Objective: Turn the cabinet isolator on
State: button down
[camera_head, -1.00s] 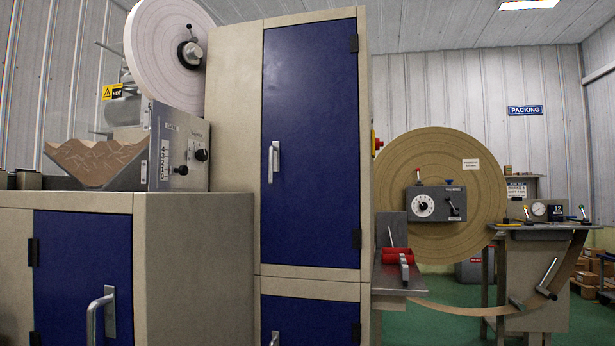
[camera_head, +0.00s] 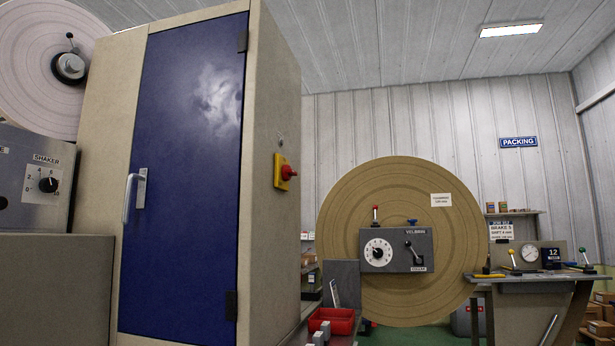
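The cabinet isolator (camera_head: 286,172) is a red rotary knob on a yellow plate. It is fixed to the beige right side wall of the tall cabinet, at about mid-height. I cannot tell its switch position at this size. The cabinet's blue door (camera_head: 190,160) is shut and has a silver upright handle (camera_head: 135,195) on its left edge. My gripper is not in view.
A large brown reel (camera_head: 400,190) with a grey control box (camera_head: 397,250) stands right of the cabinet. A low bench with a red tray (camera_head: 333,320) is below the isolator. A workbench (camera_head: 530,278) stands at the right. A shaker panel (camera_head: 45,180) is at the left.

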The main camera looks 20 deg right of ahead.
aim_at(287, 172)
jog(key=i+l+u, duration=0.1)
jog(key=u, duration=0.3)
jog(key=i+l+u, duration=0.1)
jog(key=l+u, duration=0.5)
jog(key=u, duration=0.2)
jog(key=l+u, duration=0.4)
jog(key=i+j, duration=0.05)
jog(key=j, duration=0.05)
